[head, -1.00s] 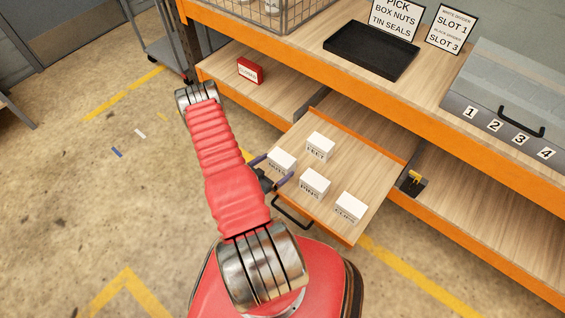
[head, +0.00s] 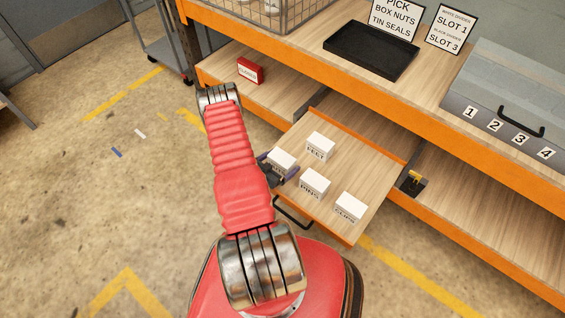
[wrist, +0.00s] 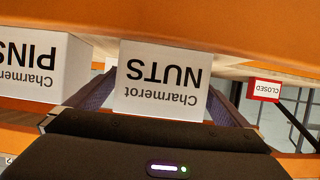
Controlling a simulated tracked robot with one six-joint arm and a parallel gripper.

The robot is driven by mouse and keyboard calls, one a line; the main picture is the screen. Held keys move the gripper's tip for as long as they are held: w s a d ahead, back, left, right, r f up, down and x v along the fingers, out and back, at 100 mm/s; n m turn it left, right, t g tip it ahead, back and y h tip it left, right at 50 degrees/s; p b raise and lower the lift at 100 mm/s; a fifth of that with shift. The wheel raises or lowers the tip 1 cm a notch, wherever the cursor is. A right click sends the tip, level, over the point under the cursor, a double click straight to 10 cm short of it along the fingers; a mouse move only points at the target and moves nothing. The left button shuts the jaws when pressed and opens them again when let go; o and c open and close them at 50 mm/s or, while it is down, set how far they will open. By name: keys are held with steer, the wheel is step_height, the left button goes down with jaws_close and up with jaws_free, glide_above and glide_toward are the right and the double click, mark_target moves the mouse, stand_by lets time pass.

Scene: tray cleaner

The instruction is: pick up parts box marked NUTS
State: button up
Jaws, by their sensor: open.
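The white NUTS box (head: 281,159) sits in the open drawer (head: 370,165), at its left edge. In the wrist view the NUTS box (wrist: 160,80) shows upside down, its label facing me. My gripper (head: 277,167) is open at the box's near side. Its purple fingers stand on either side of the box, also in the wrist view (wrist: 160,102); I cannot tell whether they touch it. The box rests on the drawer floor as far as I can see.
The PINS box (head: 314,184) is close by on the right, also in the wrist view (wrist: 38,62). The FELT box (head: 320,147) and CLIPS box (head: 351,207) share the drawer. A black tray (head: 371,50) lies on the bench. A red CLOSED sign (head: 250,70) stands on the shelf.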

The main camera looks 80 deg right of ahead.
steer(key=shift+c, duration=0.5)
steer(key=c, duration=1.1)
steer(key=shift+o, duration=0.2)
steer(key=shift+r, duration=0.1)
steer(key=shift+r, duration=4.95)
steer(key=shift+w, duration=0.1)
